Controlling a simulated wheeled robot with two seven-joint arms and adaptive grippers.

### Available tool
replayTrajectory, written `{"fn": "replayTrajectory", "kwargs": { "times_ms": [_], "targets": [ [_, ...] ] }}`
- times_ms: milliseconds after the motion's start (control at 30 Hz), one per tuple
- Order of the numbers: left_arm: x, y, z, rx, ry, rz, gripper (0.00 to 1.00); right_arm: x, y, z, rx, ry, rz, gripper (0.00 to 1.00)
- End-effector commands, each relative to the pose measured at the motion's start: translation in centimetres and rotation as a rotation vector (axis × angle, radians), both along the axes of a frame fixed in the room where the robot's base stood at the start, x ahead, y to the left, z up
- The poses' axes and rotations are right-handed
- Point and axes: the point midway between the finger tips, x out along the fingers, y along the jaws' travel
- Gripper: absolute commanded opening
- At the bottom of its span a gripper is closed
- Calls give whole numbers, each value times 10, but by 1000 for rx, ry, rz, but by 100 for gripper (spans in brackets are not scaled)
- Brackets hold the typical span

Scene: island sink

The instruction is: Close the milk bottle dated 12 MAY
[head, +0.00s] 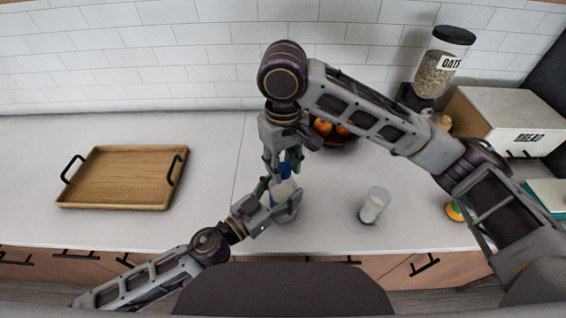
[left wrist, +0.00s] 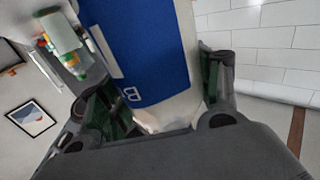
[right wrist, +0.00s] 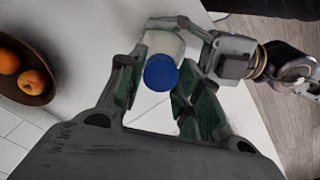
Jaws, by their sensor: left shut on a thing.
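A white milk bottle (head: 283,191) with a blue cap (head: 286,171) stands near the front of the counter. My left gripper (head: 266,200) is shut on its body from the left. In the left wrist view, the bottle's blue label (left wrist: 145,50) fills the space between the fingers; no date is readable. My right gripper (head: 282,158) points down over the bottle. In the right wrist view, the blue cap (right wrist: 160,72) is at the bottle's top, between and beyond the spread, open fingers (right wrist: 155,100). I cannot tell how tightly the cap sits.
A clear glass with white contents (head: 373,206) stands to the right. A fruit bowl (head: 338,139) is behind the bottle, partly hidden by my right arm. An oats jar (head: 440,68) and a bread box (head: 515,115) stand at back right. A wooden tray (head: 125,178) lies left; counter between is clear.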

Motion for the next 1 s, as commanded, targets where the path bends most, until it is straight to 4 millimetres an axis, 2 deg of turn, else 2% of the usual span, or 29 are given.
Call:
{"fn": "replayTrajectory", "kwargs": {
  "times_ms": [33, 100, 467, 1000],
  "targets": [
    [0, 0, 0, -1, 1, 0, 0, 0, 0, 0, 0, 0, 0, 44],
    [0, 0, 0, 0, 1, 0, 0, 0, 0, 0, 0, 0, 1, 52],
    [1, 1, 0, 1, 1, 2, 0, 0, 0, 2, -1, -1, 3, 52],
    [1, 1, 0, 1, 1, 3, 0, 0, 0, 43, -1, -1, 3, 52]
  ]
}}
